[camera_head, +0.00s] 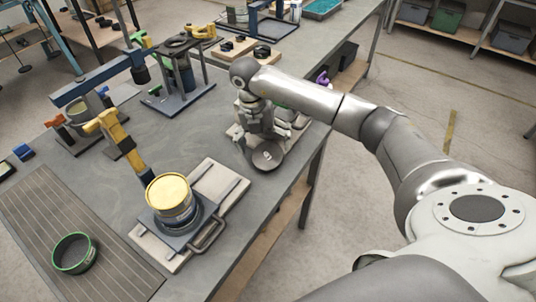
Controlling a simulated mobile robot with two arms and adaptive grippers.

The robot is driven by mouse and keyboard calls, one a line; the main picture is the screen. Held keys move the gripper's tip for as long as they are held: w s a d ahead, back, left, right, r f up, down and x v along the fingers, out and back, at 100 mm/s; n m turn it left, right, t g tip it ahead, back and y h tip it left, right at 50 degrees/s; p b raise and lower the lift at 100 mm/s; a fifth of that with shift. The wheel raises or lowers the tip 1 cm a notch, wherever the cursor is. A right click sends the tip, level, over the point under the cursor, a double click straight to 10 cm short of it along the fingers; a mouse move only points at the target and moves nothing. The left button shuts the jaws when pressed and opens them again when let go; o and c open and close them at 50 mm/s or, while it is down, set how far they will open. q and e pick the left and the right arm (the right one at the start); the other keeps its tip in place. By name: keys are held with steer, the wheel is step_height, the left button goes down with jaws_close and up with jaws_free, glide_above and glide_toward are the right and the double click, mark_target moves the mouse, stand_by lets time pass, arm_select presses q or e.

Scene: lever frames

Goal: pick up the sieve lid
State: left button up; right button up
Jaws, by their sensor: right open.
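A dark grey round disc with a small pale knob, which looks like the sieve lid (267,156), lies on the near right part of the table. My right gripper (247,143) points down right beside its left edge. The gripper is open, with its fingers partly hidden by the wrist. I cannot tell whether it touches the lid. A round brass-coloured sieve or pan (171,199) stands on a dark base on a pale board (222,182). A green-rimmed round dish or sieve (74,253) lies on the ribbed mat. My left gripper is not in view.
A yellow-handled lever (112,128) stands behind the brass pan. A dark metal stand (182,80) is further back. A bent metal handle (208,236) sticks out at the board's front. The table's right edge runs close by the lid. Bare table lies left of the gripper.

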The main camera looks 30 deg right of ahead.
mark_target(267, 156)
steer(key=f, duration=0.1)
steer(key=f+p, duration=0.1)
steer(key=f, duration=0.2)
steer(key=shift+s+d+f+p, duration=0.25)
steer(key=shift+f+p, duration=0.1)
steer(key=shift+f, duration=0.05)
steer(key=shift+c, duration=1)
steer(key=c, duration=0.9)
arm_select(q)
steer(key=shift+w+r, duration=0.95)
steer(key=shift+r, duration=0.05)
arm_select(e)
steer(key=shift+r, duration=0.1)
